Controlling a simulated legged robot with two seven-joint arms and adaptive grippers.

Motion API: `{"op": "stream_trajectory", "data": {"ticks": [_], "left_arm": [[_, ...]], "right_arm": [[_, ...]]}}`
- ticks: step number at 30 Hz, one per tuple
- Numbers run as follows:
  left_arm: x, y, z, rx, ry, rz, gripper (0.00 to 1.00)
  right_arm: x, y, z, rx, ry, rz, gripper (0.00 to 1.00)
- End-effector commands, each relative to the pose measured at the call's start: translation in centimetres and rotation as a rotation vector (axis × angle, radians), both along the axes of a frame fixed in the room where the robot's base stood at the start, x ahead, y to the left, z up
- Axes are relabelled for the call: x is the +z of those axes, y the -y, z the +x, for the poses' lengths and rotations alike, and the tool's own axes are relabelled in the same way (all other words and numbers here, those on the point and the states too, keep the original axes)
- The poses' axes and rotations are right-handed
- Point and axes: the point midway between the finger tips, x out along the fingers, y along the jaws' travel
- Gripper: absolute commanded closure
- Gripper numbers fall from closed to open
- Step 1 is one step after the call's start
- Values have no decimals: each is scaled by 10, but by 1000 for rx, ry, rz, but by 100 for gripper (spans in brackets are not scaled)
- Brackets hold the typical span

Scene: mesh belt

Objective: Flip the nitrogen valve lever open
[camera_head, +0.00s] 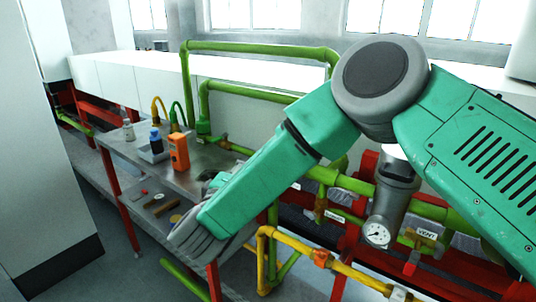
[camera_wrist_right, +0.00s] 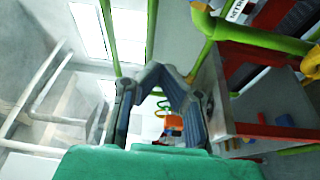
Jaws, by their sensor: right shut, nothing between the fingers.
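My right gripper (camera_head: 192,238) hangs at the right front edge of the steel bench in the head view, low and left of the pipe rack. In the right wrist view its two dark fingers (camera_wrist_right: 165,72) lean together at the top; it is shut and empty. I cannot tell for sure which fitting is the nitrogen valve lever. An orange valve part (camera_head: 322,258) sits on the yellow pipe, right of the gripper and apart from it. Small white labels (camera_head: 335,214) hang on the rack, too small to read except one marked VENT (camera_head: 427,233). My left gripper is out of view.
The bench (camera_head: 128,152) holds an orange meter (camera_head: 178,152), bottles and small tools. A grey cylinder with a gauge (camera_head: 377,234) stands on the green pipe (camera_head: 350,184). Red frame posts and yellow pipe (camera_head: 263,258) crowd the right side. My right arm hides part of the rack.

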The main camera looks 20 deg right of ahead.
Motion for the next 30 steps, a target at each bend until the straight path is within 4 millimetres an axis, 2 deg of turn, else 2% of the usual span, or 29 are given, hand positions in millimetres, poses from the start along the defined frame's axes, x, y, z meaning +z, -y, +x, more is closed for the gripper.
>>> {"op": "stream_trajectory", "data": {"ticks": [8,23,30], "left_arm": [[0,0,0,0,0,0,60],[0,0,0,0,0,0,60],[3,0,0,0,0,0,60]], "right_arm": [[0,11,9,-5,0,5,100],[3,56,86,-3,2,1,100],[1,75,61,0,-1,2,100]]}}
